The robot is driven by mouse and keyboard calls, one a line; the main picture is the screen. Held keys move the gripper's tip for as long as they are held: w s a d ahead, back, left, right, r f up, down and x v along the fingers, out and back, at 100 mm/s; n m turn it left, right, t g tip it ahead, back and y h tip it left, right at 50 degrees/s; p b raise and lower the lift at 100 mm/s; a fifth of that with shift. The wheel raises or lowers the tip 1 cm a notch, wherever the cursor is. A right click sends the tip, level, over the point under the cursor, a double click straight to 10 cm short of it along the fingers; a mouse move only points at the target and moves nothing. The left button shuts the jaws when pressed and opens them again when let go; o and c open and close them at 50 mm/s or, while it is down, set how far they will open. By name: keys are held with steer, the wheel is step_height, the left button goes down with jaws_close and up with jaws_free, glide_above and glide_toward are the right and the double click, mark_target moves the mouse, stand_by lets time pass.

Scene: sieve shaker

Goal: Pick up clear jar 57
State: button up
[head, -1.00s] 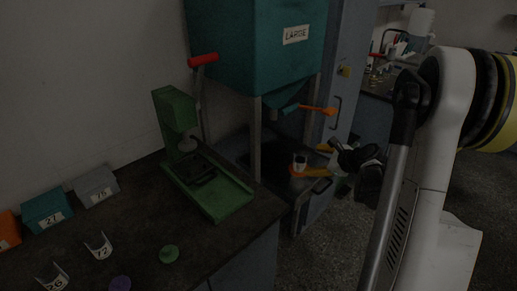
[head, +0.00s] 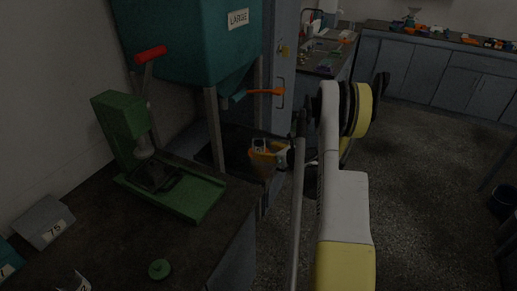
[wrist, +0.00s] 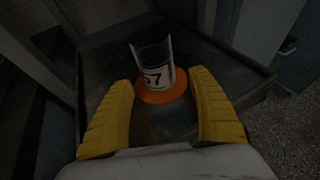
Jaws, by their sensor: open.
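Clear jar 57 (wrist: 153,66) stands on an orange round base (wrist: 163,90) in the wrist view, its white label reading "57". My gripper (wrist: 160,100) is open, with its yellow fingers on either side of the orange base and the jar's lower end. The fingers look apart from the jar. In the head view the jar (head: 259,144) is small and dark, in front of my gripper (head: 266,156), below the teal hopper.
The teal hopper (head: 185,40) labelled "LARGE" stands above, with an orange handle (head: 265,92) and metal legs around the dark shelf. A green press (head: 170,190) sits on the dark counter at left. Open floor (head: 420,180) lies to the right.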

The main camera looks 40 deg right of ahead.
mark_target(263, 149)
steer(key=b+x, duration=0.2)
steer(key=x, duration=0.2)
steer(key=shift+w+a+f, duration=0.1)
steer(key=shift+w, duration=0.25)
steer(key=c, duration=1.4)
steer(key=shift+c, duration=0.2)
